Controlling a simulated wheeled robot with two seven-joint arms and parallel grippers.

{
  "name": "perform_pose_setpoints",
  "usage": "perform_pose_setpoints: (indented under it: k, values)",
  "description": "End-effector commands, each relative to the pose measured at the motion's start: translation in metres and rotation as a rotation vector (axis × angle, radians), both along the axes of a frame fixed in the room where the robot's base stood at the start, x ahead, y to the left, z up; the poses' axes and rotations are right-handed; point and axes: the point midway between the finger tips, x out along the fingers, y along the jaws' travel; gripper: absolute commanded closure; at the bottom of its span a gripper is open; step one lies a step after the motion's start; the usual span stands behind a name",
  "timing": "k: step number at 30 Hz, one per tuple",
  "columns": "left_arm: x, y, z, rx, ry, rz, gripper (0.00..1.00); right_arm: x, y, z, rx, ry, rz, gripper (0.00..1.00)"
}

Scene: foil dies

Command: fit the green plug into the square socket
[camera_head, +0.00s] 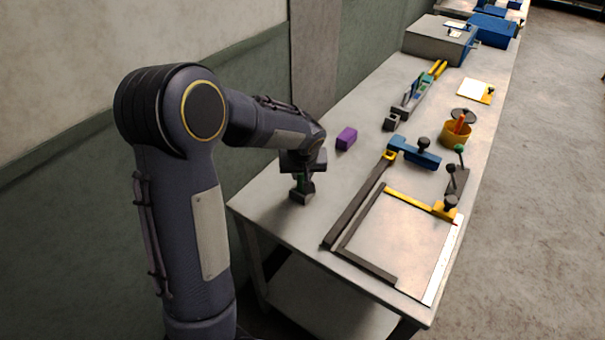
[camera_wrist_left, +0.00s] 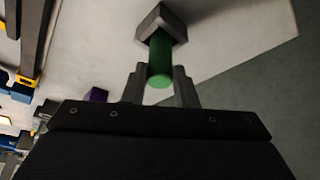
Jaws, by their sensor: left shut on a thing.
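The green plug (camera_wrist_left: 161,58) is a round green peg between the two fingers of my left gripper (camera_wrist_left: 160,80), which is shut on it. In the head view my left gripper (camera_head: 302,179) is low over the near left part of the table, with a little of the green plug (camera_head: 301,182) showing. A dark grey square block (camera_head: 302,194), seemingly the square socket, stands on the table directly below. In the wrist view the plug's far end meets this block (camera_wrist_left: 165,22); how deep it sits is hidden. My right gripper is out of view.
A purple block (camera_head: 346,138) lies just beyond my gripper. A small dark block (camera_head: 391,122) is farther back. A dark frame with a yellow bar (camera_head: 420,204) and a blue clamp (camera_head: 415,152) lie to the right. The table's left edge is close to my gripper.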

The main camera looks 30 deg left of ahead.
Motion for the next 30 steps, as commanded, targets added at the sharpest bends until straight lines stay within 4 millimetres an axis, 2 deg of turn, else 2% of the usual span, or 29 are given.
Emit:
perform_pose_setpoints:
  k: [3, 13, 14, 18, 26, 30]
  values:
    - [0.0, 0.0, -0.008, -0.001, -0.001, 0.0, 1.0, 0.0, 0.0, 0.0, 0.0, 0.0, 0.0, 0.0]
    - [0.0, 0.0, -0.011, -0.001, -0.002, 0.0, 1.0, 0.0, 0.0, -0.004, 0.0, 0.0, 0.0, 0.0]
    - [0.0, 0.0, -0.01, -0.001, -0.002, 0.0, 0.71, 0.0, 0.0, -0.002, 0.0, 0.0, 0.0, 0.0]
    - [0.0, 0.0, -0.009, -0.001, -0.002, 0.0, 0.53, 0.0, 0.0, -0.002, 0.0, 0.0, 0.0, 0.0]
    - [0.0, 0.0, -0.009, -0.001, -0.002, 0.0, 0.53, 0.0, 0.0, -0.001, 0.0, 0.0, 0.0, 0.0]
    - [-0.001, -0.002, -0.001, -0.002, -0.006, 0.0, 0.53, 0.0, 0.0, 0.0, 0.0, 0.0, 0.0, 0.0]
